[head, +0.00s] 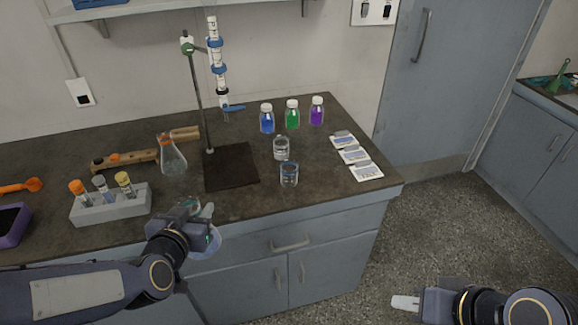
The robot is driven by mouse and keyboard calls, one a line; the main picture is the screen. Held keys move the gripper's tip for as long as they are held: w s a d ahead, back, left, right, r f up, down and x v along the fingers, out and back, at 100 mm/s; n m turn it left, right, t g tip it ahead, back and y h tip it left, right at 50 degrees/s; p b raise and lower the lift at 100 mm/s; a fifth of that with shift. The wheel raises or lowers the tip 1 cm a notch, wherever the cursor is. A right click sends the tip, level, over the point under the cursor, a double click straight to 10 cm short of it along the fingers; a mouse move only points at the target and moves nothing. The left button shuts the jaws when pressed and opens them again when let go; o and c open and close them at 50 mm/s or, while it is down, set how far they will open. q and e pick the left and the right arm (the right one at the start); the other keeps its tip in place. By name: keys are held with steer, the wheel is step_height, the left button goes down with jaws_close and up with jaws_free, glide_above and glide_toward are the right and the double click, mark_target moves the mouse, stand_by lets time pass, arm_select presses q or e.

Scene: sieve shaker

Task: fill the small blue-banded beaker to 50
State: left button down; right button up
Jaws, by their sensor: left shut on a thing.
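A small clear beaker (289,175) with a bluish band near its top stands upright on the dark counter, right of the black stand base. A second clear beaker (281,148) stands just behind it. My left gripper (207,222) is in front of the counter's front edge, shut on a clear glass vessel (208,244). The gripper hides part of this vessel, so its markings and contents cannot be told. My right gripper (406,302) is low at the right over the floor, away from the counter; its finger gap is not visible.
A burette (217,60) with a blue tap hangs on a stand (197,100) above a black base (231,167). A flask (172,157) and a test tube rack (112,205) stand left. Blue (267,120), green (292,115) and purple (317,111) bottles stand at back right, near cards (354,155).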

arm_select(q)
steer(key=w+f, duration=0.2)
steer(key=f, duration=0.4)
steer(key=w+f+n+y, duration=0.1)
steer(key=w+f, duration=0.2)
steer(key=f, duration=0.4)
steer(key=shift+w+a+f, duration=0.3)
steer(key=shift+w+a, duration=0.05)
steer(key=shift+a, duration=0.1)
steer(key=shift+d, duration=0.1)
